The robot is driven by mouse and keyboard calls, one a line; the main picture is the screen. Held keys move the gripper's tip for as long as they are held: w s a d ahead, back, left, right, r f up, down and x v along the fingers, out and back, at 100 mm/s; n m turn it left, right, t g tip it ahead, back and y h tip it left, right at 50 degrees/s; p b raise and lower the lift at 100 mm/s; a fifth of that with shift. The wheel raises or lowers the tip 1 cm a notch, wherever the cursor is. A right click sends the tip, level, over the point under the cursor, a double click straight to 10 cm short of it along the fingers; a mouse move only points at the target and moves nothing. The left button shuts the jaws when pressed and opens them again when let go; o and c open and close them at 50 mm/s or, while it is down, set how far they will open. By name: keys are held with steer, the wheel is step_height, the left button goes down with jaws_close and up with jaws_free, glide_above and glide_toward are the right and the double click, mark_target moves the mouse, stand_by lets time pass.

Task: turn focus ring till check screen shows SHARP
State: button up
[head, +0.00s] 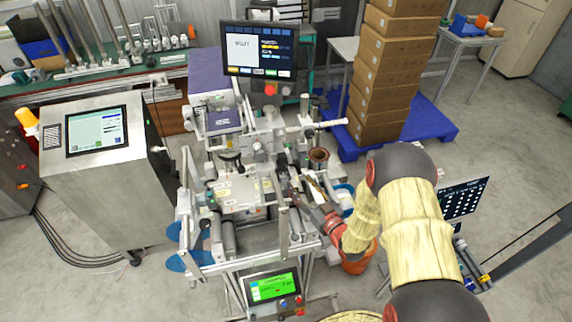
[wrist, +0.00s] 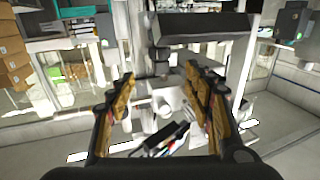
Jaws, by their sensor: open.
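My gripper (wrist: 162,84) is open in the wrist view, with its two fingers spread left and right. Between and beyond the fingers is a pale rounded machine part (wrist: 170,98); I cannot tell whether it is the focus ring. In the head view my gripper (head: 298,196) is at the right side of the film machine (head: 240,190), partly hidden among its parts. The monitor (head: 258,50) above the machine shows a white panel with a short dark word, too blurred to read surely. I cannot make out the focus ring in the head view.
A copper-coloured cylinder (head: 318,156) stands at the machine's right. A green-lit panel (head: 273,287) is at its front. A steel cabinet with a screen (head: 97,131) is on the left. Stacked cartons (head: 385,80) stand on a blue pallet (head: 432,125) behind. Open floor lies between.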

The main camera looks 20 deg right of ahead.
mark_target(284, 166)
steer(key=x, duration=1.1)
steer(key=shift+s, duration=0.1)
steer(key=shift+c, duration=1.1)
steer(key=c, duration=0.9)
steer(key=shift+a, duration=0.1)
steer(key=shift+c, duration=0.2)
steer(key=shift+b, duration=0.35)
steer(key=shift+a+m+h+b, duration=0.3)
steer(key=shift+m+h, duration=0.3)
steer(key=shift+h, duration=0.3)
steer(key=shift+m+t+h+b, duration=0.3)
steer(key=shift+m+h+b, duration=0.45)
steer(key=shift+h, duration=0.55)
steer(key=o, duration=1.1)
